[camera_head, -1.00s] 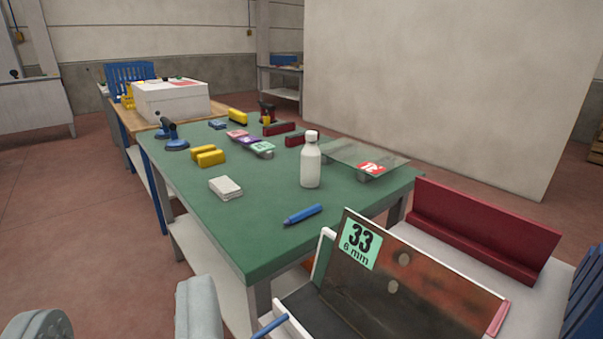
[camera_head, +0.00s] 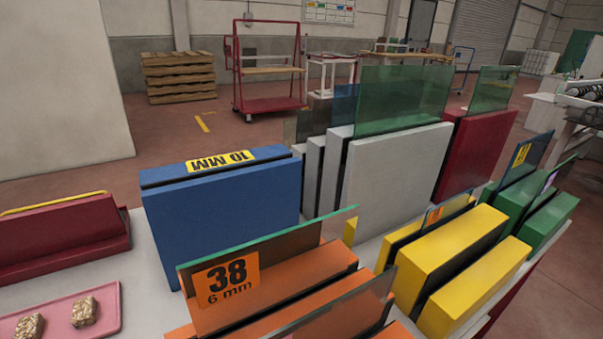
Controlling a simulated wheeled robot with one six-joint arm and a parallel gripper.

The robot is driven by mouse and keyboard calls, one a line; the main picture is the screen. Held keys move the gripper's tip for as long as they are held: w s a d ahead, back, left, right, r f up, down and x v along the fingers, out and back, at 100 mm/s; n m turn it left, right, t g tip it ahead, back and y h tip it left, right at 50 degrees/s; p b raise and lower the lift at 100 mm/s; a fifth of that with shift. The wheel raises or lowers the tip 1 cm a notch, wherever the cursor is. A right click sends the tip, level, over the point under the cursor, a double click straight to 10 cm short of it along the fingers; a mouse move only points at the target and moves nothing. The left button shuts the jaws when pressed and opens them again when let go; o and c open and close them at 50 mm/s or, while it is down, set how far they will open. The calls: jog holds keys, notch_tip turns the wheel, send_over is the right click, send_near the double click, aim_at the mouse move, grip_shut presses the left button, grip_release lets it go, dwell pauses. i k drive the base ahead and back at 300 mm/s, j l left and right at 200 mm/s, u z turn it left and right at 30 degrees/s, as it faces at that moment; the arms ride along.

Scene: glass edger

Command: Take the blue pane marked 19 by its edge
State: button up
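No pane with a readable 19 shows. A bluish pane (camera_head: 345,104) stands behind the grey blocks, with no label in sight. Another bluish pane (camera_head: 532,152) stands in the green rack at the right, with a small yellow label (camera_head: 521,155) too small to read. A third pane, partly hidden in the yellow rack, has a small orange label (camera_head: 435,216), also unreadable. A pane with an orange label 38, 6 mm (camera_head: 227,280) stands in the orange rack (camera_head: 290,283) in front. My gripper is not in view.
A blue block rack (camera_head: 222,208) labelled 10 MM, grey blocks (camera_head: 400,165) with a greenish pane (camera_head: 402,98), a red block (camera_head: 473,150), yellow racks (camera_head: 475,265) and a pink tray (camera_head: 70,318) crowd the bench. Open floor lies behind, with a red trolley (camera_head: 268,85).

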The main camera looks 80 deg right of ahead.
aim_at(436, 216)
jog(key=z, duration=2.95)
